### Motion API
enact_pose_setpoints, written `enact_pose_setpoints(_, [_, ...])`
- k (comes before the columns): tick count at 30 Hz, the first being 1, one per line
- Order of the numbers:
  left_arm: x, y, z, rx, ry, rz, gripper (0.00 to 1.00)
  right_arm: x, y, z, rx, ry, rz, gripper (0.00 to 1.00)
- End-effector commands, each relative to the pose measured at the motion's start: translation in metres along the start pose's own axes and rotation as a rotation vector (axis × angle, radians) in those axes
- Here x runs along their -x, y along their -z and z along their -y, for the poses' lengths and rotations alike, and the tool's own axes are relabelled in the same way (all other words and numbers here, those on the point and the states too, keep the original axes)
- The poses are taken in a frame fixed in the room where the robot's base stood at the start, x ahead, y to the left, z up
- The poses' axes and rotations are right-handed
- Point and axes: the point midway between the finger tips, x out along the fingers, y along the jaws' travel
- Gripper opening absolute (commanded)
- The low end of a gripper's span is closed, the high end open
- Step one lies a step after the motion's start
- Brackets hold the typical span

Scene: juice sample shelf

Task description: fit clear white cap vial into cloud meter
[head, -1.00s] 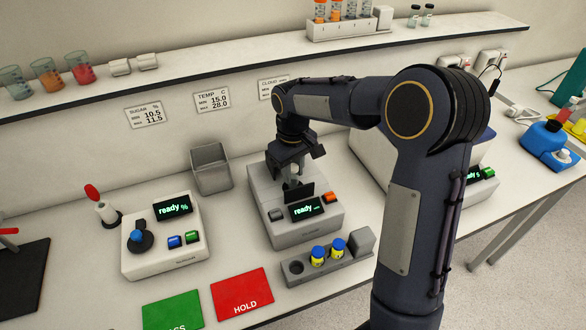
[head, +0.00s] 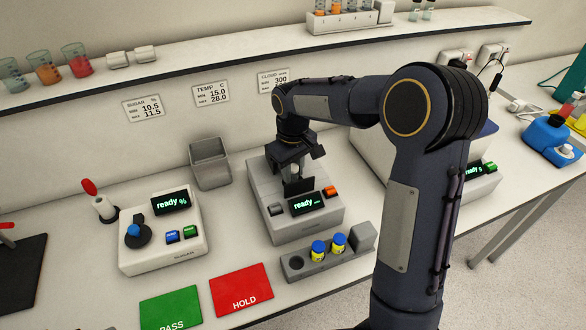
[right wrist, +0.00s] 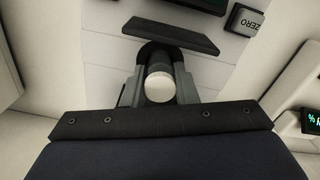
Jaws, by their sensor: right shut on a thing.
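The cloud meter (head: 310,232) is a grey box on the bench with a lit "ready" display and a raised dark flap on top. My right gripper (head: 295,180) points down over its top, just behind the flap. In the right wrist view the right gripper (right wrist: 158,88) is shut on the white cap vial (right wrist: 159,87), whose round white cap shows between the fingers. The vial is over or in the meter's dark round opening (right wrist: 156,50); how deep it sits is hidden. My left gripper is not in view.
A grey rack (head: 296,276) with two blue-capped yellow vials (head: 338,243) stands in front of the meter. A sugar meter (head: 150,262) stands to the left, with a grey bin (head: 211,178) behind. Red HOLD (head: 243,284) and green PASS (head: 170,309) mats lie in front.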

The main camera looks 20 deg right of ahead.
Motion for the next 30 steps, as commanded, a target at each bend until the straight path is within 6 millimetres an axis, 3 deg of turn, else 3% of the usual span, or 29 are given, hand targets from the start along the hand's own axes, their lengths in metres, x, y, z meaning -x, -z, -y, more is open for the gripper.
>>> enact_pose_setpoints(30, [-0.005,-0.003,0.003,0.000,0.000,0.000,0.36,-0.011,0.000,0.000,0.000,0.000,-0.001,0.04])
